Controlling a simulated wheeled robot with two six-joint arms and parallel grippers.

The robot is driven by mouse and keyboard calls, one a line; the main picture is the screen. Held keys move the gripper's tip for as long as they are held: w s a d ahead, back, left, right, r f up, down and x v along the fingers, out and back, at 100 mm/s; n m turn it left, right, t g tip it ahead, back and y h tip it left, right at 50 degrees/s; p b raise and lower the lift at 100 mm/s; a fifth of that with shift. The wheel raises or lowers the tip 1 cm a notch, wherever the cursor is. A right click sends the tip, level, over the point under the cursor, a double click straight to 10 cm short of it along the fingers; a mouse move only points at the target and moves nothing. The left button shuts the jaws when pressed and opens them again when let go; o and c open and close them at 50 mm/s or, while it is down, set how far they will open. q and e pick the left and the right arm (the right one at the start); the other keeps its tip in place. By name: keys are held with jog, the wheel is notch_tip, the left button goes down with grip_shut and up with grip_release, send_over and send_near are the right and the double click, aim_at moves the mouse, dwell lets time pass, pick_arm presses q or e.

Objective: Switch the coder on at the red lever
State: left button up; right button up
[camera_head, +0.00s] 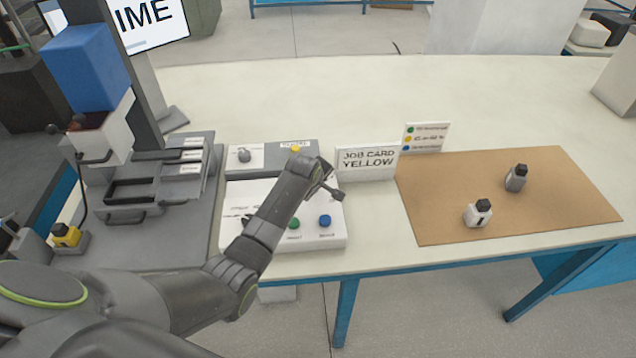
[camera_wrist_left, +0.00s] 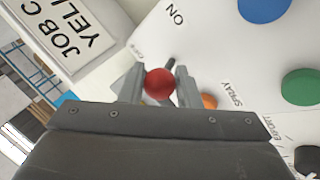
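The red lever's round knob (camera_wrist_left: 160,83) shows in the left wrist view, on a dark stem over the white control panel (camera_wrist_left: 215,50). My left gripper (camera_wrist_left: 160,78) has one finger on each side of the knob, with no clear gap, and looks shut on it. An "ON" label is printed on the panel beyond the knob. In the head view my left gripper (camera_head: 328,187) is at the right end of the control panel (camera_head: 338,232), and the lever is hidden behind it. My right gripper is in neither view.
On the panel are a green button (camera_head: 293,223) and a blue button (camera_head: 325,221). Behind it stands a "JOB CARD YELLOW" sign (camera_head: 366,162). The grey coder machine (camera_head: 150,235) stands left. The table's back is clear.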

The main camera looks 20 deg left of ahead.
pick_arm(q)
jog(key=o, duration=0.3)
jog(key=shift+o, duration=0.2)
jog(key=shift+s+r, duration=0.1)
jog(key=shift+s+r, duration=0.35)
jog(key=shift+r, duration=0.2)
jog(key=v, duration=1.5)
jog(key=shift+s+r+b, duration=0.2)
jog(key=shift+r+b, duration=0.15)
jog(key=shift+b, duration=0.1)
jog(key=shift+d, duration=0.1)
